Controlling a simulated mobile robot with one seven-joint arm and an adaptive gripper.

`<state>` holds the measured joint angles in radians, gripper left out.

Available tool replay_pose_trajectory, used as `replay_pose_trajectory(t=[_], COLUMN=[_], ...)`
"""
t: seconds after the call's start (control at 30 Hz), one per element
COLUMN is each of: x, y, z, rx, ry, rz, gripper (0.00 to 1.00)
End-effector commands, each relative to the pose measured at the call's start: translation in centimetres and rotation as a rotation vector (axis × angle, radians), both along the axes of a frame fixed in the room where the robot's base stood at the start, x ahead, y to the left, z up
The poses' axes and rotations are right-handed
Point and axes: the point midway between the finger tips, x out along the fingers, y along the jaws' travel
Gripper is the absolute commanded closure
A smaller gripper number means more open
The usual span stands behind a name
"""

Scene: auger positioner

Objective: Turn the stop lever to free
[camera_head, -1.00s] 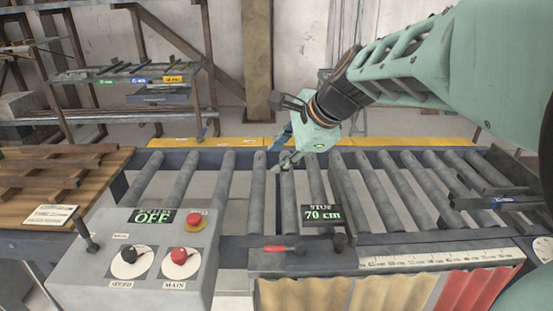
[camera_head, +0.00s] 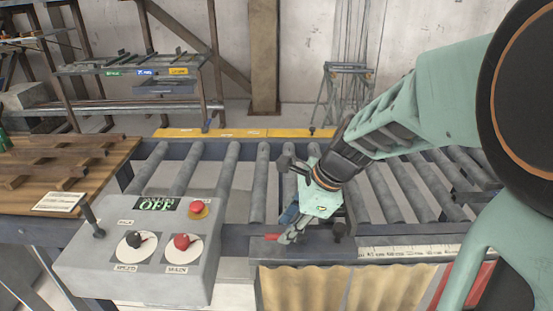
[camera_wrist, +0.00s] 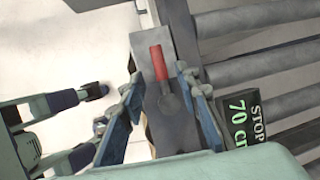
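The stop lever has a red handle (camera_head: 271,237) and lies along the front rail of the roller conveyor; the gripper hides part of it in the head view. In the wrist view the red handle (camera_wrist: 158,62) points up the picture from a round grey pivot (camera_wrist: 168,103) on a grey plate. My gripper (camera_head: 288,238) is low over the rail at the lever. Its blue fingers are apart in the wrist view (camera_wrist: 163,82), one on each side of the lever, with no clear contact. The STOP display (camera_wrist: 245,118) reads 70 cm, its edge cut off.
A grey control box (camera_head: 140,255) with an OFF display, knobs and a red button stands left of the lever. A dark knob (camera_head: 338,230) is just right of my gripper. Conveyor rollers (camera_head: 225,180) lie behind, and a scale (camera_head: 410,251) runs along the front rail.

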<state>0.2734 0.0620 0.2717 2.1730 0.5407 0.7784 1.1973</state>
Motion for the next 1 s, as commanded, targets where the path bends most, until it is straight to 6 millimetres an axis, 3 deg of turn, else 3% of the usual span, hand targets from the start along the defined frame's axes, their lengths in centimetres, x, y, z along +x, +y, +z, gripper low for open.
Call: replay_pose_trajectory(t=[0.2, 0.57, 0.83, 1.0], x=[0.4, 0.6, 0.6, 0.6], y=[1.0, 1.2, 1.1, 1.1], z=[-2.4, -2.7, -2.7, -2.7], rx=[0.001, 0.0, 0.0, 0.0], ry=[0.002, -0.001, -0.001, -0.001], rz=[0.001, 0.001, 0.001, 0.001], gripper=[0.7, 0.7, 1.0, 1.0])
